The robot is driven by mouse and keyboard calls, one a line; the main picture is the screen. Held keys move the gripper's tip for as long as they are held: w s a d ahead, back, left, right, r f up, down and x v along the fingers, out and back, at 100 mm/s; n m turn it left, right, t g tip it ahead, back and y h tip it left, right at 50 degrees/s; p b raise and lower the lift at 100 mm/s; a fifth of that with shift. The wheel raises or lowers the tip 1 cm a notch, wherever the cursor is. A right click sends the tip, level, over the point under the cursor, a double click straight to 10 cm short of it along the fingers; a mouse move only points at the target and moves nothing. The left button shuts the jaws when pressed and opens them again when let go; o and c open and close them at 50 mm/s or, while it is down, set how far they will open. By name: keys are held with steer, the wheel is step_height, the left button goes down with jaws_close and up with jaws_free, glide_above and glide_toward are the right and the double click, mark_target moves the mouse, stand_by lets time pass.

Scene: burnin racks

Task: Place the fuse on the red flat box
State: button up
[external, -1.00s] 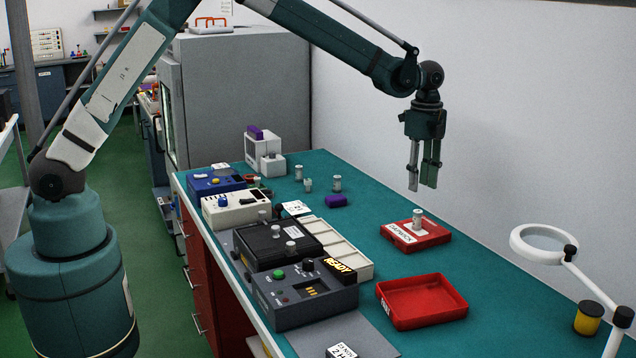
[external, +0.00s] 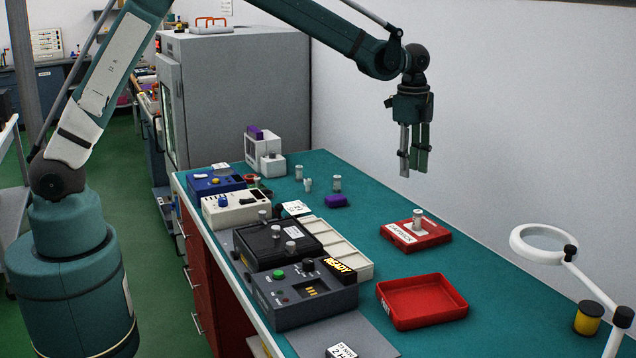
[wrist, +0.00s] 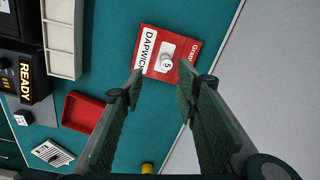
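The red flat box (external: 416,236) with a white label lies on the right side of the teal bench. One small grey-white cylinder, which looks like a fuse (external: 417,217), stands upright on it. The wrist view shows the red flat box (wrist: 148,31) and the cylinder on it (wrist: 168,64) from above, beyond my fingers. Similar cylinders stand farther back on the bench (external: 337,183) and on the black device (external: 291,232). My gripper (external: 413,172) is empty, high above the bench near the red flat box. In the wrist view its fingers (wrist: 163,85) are apart.
An open red tray (external: 421,303) stands in front of the red flat box. Devices, including one marked READY (external: 306,295), line the left edge. A magnifier lamp (external: 544,242) and a yellow spool (external: 588,318) are at the right.

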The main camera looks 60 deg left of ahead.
steer(key=s+a+r+n+t, duration=0.2)
steer(key=s+a+r+n, duration=0.25)
steer(key=s+r, duration=0.65)
steer(key=s+a+r+n+t, duration=0.1)
steer(key=s+a+r+n, duration=0.35)
steer(key=s, duration=0.95)
steer(key=s+a+f+n+t, duration=0.1)
steer(key=s+a+n+t, duration=0.1)
steer(key=s, duration=1.1)
steer(key=s+a+f+n+t, duration=0.1)
steer(key=s+a+n, duration=0.2)
steer(key=s, duration=1)
steer(key=shift+a+f+n+t, duration=0.15)
steer(key=shift+a+n+t, duration=0.1)
steer(key=shift+n+t, duration=0.2)
